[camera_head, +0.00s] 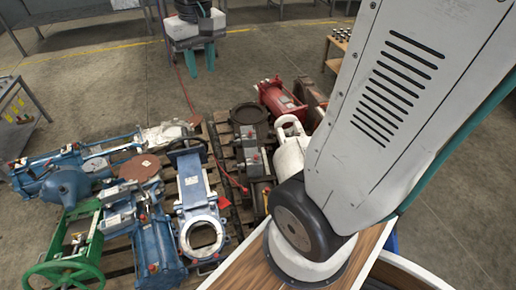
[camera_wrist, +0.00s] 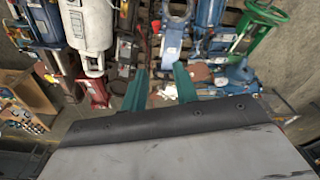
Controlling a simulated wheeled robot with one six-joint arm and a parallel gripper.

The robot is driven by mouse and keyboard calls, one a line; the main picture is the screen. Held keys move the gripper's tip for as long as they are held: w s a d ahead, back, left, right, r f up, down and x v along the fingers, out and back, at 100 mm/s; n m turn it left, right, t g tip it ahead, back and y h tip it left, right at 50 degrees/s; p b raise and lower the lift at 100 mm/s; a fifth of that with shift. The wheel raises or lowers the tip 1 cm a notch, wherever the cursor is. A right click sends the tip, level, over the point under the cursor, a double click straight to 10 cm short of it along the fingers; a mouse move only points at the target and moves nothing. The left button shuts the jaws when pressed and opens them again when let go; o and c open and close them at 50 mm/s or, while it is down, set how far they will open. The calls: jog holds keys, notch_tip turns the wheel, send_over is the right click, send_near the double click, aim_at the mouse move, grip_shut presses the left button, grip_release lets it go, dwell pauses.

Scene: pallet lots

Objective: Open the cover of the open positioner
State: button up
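Several valves and actuators lie on wooden pallets in the head view; I cannot tell which of them carries the positioner or its cover. They include a blue gate valve with a pale ring (camera_head: 203,232), blue actuator units (camera_head: 155,250) and a green frame with a handwheel (camera_head: 68,272). In the wrist view the blue valve (camera_wrist: 173,38) and the green handwheel (camera_wrist: 262,17) lie beyond my fingers. My gripper (camera_wrist: 159,78) has two teal fingers set apart with nothing held between them.
A red cylinder (camera_head: 280,100) and a white cylinder (camera_head: 290,150) lie close to my arm. A wooden table with small parts (camera_head: 340,42) stands at the back. A side table (camera_head: 18,125) stands at the left. Open concrete floor lies behind the pallets.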

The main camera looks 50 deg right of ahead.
jog(key=w+d+f+m, duration=0.1)
jog(key=w+d+f, duration=0.5)
jog(key=w, duration=0.4)
jog(key=w+d+f+m, duration=0.2)
jog(key=w+d+f, duration=0.8)
jog(key=d+f, duration=0.3)
jog(key=m+g, duration=0.1)
jog(key=m, duration=0.2)
send_over(253, 151)
jog(key=s+d, duration=0.2)
jog(key=f, duration=4.2)
jog(key=shift+s, duration=0.2)
jog(key=shift+f, duration=3.95)
